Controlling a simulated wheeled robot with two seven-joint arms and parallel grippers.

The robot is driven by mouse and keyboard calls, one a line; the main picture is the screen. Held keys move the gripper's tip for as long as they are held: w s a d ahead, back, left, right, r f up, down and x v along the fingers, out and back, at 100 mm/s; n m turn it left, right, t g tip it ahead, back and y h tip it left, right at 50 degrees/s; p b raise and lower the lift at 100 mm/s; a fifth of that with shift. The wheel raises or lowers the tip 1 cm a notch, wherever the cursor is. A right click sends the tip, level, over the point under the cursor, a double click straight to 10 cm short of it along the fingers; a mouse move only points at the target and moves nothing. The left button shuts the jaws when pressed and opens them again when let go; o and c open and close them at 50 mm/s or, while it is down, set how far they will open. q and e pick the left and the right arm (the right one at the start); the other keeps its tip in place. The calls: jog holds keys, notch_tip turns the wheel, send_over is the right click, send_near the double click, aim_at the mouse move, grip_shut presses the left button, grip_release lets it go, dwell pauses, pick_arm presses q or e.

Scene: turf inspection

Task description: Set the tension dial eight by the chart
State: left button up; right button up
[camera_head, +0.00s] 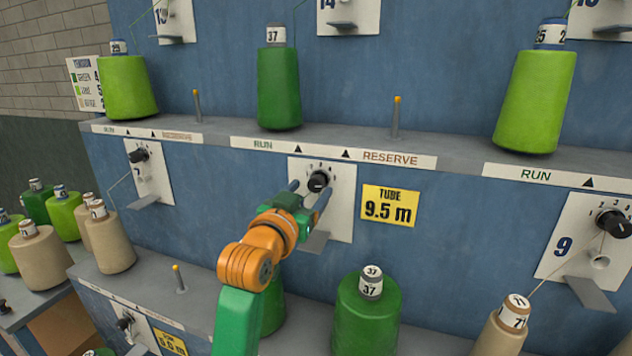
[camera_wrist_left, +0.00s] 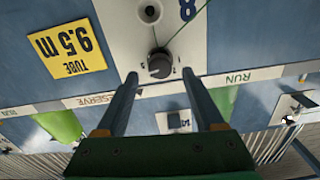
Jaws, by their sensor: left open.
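The tension dial eight (camera_head: 318,181) is a black knob on a white panel (camera_head: 343,205), right of centre in the head view. The dial also shows in the left wrist view (camera_wrist_left: 160,64), with an upside-down 8 on its panel. My left gripper (camera_head: 309,190) is open, its two fingers pointing at the panel on either side of the knob. In the left wrist view the knob lies just beyond the gap between the fingertips (camera_wrist_left: 160,76); I cannot tell whether they touch it. The tension chart (camera_head: 84,82) at far left is partly hidden by a lime cone. My right gripper is not in view.
A green cone (camera_head: 279,88) stands on the shelf (camera_head: 330,142) above, between thin pegs. A yellow tube sign (camera_head: 390,206) reads 9.5 m. Dial nine (camera_head: 614,224) is at right. Another green cone (camera_head: 367,315) stands below. Several cones crowd the left table.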

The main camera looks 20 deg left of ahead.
aim_at(314, 185)
pick_arm(q)
jog(key=shift+w+a, duration=0.1)
jog(key=shift+w, duration=1.15)
jog(key=shift+w+p, duration=0.3)
grip_shut()
